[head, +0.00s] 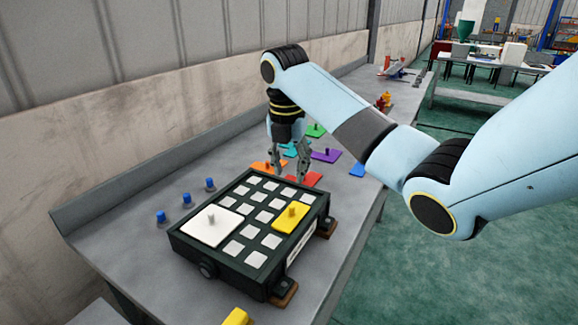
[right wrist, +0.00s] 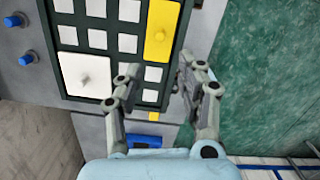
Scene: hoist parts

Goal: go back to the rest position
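My right gripper (head: 287,172) hangs downward behind the dark tray-like box (head: 190,247), above the coloured plates on the bench. In the right wrist view the gripper (right wrist: 160,75) shows its two fingers spread apart with nothing held between them. A yellow plate with a knob (head: 290,217) lies on the right side of the box, and a larger white plate with a knob (head: 212,226) lies on its left side. Both also show in the right wrist view, yellow (right wrist: 160,32) and white (right wrist: 85,75). My left gripper is not in view.
Orange (head: 264,167), red (head: 304,180), purple (head: 326,156) and green (head: 316,130) knobbed plates lie behind the box. Blue pegs (head: 185,198) stand to its left. A yellow part (head: 236,317) is at the front edge. A wall borders the bench (head: 125,205); green floor is right.

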